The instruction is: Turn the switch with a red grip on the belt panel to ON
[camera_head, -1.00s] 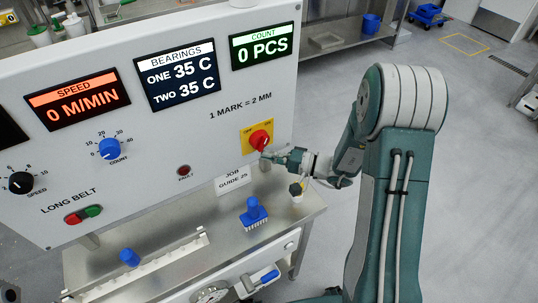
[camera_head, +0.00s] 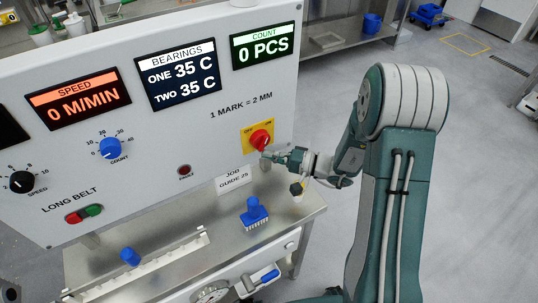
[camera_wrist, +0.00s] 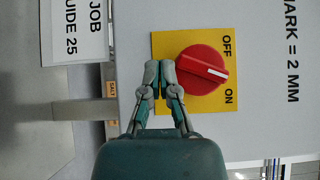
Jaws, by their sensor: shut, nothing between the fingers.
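The red-grip switch (camera_head: 261,139) sits on a yellow plate (camera_head: 247,134) low on the right side of the belt panel. In the wrist view the red grip (camera_wrist: 203,70) is on the yellow plate (camera_wrist: 167,42), with OFF and ON printed along its right side. The white mark on the grip points between the two words, tilted slightly toward ON. My gripper (camera_head: 268,155) is just below the grip in the head view. In the wrist view my gripper (camera_wrist: 159,77) is shut and empty, its fingertips at the left edge of the grip; whether they touch it I cannot tell.
A paper job guide (camera_head: 233,181) hangs below the switch. A fault lamp (camera_head: 185,170), blue count knob (camera_head: 111,148) and black speed knob (camera_head: 22,182) are also on the panel. Open floor lies to the right.

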